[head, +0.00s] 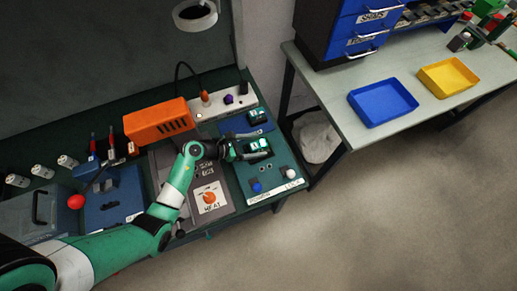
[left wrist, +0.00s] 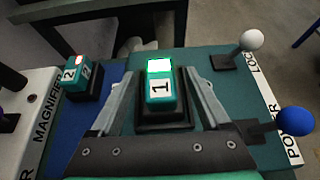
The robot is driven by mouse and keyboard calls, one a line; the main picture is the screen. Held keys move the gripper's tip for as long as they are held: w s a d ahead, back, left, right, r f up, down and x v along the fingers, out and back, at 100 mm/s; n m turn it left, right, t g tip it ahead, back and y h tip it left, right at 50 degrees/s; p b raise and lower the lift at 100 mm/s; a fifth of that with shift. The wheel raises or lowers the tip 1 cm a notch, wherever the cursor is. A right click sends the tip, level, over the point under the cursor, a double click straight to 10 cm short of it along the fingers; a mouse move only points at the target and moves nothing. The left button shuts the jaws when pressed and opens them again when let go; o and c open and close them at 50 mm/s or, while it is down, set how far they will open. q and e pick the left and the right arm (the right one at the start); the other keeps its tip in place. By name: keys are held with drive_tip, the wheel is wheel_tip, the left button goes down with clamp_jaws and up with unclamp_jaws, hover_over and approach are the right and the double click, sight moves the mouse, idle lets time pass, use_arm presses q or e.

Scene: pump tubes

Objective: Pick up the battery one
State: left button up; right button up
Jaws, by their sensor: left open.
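Battery one (left wrist: 160,88) is a teal and black block with a white label reading 1 and a lit green top. It stands upright in a dark square holder on the teal panel in the left wrist view. It also shows in the head view (head: 259,145), partly beside my gripper. My left gripper (left wrist: 157,79) is open, with one finger on each side of battery one and visible gaps between. In the head view my left gripper (head: 243,149) reaches the battery from the left. My right gripper is not in view.
Battery two (left wrist: 75,72) stands on a blue panel to the left. A white-knobbed lever (left wrist: 251,40) and a blue-knobbed lever (left wrist: 295,121) stand to the right. An orange box (head: 157,120) is behind my arm. Blue (head: 383,101) and yellow (head: 447,77) trays lie on another table.

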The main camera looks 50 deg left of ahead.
use_arm(q)
drive_tip(key=shift+w+d+f, duration=0.25)
drive_tip(key=shift+w+f, duration=0.1)
drive_tip(key=shift+w, duration=0.15)
drive_tip(key=shift+c, duration=0.3)
clamp_jaws()
drive_tip(key=shift+r, duration=0.1)
